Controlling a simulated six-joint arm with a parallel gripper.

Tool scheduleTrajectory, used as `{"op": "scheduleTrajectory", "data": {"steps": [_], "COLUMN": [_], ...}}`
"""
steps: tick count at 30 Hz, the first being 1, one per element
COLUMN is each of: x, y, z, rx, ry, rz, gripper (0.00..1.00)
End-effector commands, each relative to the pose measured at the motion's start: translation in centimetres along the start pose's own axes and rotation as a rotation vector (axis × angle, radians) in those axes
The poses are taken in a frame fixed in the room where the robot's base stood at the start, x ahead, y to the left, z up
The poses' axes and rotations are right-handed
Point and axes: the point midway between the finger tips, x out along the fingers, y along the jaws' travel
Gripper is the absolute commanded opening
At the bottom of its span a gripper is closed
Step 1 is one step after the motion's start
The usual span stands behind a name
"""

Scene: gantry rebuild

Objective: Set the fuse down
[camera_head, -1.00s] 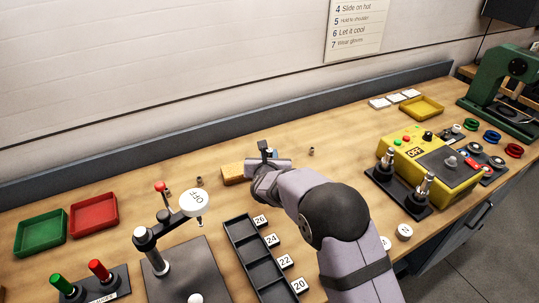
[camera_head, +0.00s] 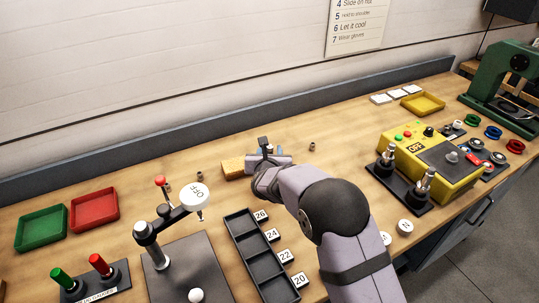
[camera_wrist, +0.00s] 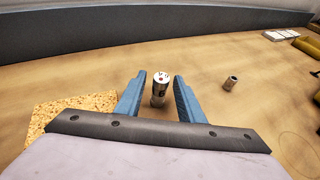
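A small silver cylinder with a red mark on its top, which looks like the fuse (camera_wrist: 160,88), stands upright between my fingers in the wrist view. My gripper (camera_wrist: 160,82) is open, with one blue finger on each side of the cylinder and a visible gap to each. In the head view my gripper (camera_head: 268,152) is low over the bench beside a tan block, and my arm hides the cylinder there.
The tan cork-like block (camera_wrist: 70,108) lies left of my gripper. A small metal cylinder (camera_wrist: 231,83) stands to its right. A black compartment tray (camera_head: 262,262) and a lever stand (camera_head: 157,258) are nearer. A yellow control box (camera_head: 437,160) stands to the right.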

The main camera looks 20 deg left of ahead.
Motion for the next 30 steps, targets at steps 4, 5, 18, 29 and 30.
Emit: {"op": "scheduleTrajectory", "data": {"steps": [4, 5, 18, 29, 30], "x": [-0.4, -0.6, -6.9, -11.2, -11.5], "y": [0.0, 0.1, 0.1, 0.1, 0.1], "z": [0.3, 0.2, 0.1, 0.2, 0.2], "rx": [0.0, 0.0, 0.0, -0.001, -0.001], "ry": [-0.001, -0.001, -0.001, 0.0, -0.001], "rz": [0.0, 0.0, 0.002, 0.001, 0.001], "gripper": [0.35, 0.35, 0.35, 0.35, 0.35]}}
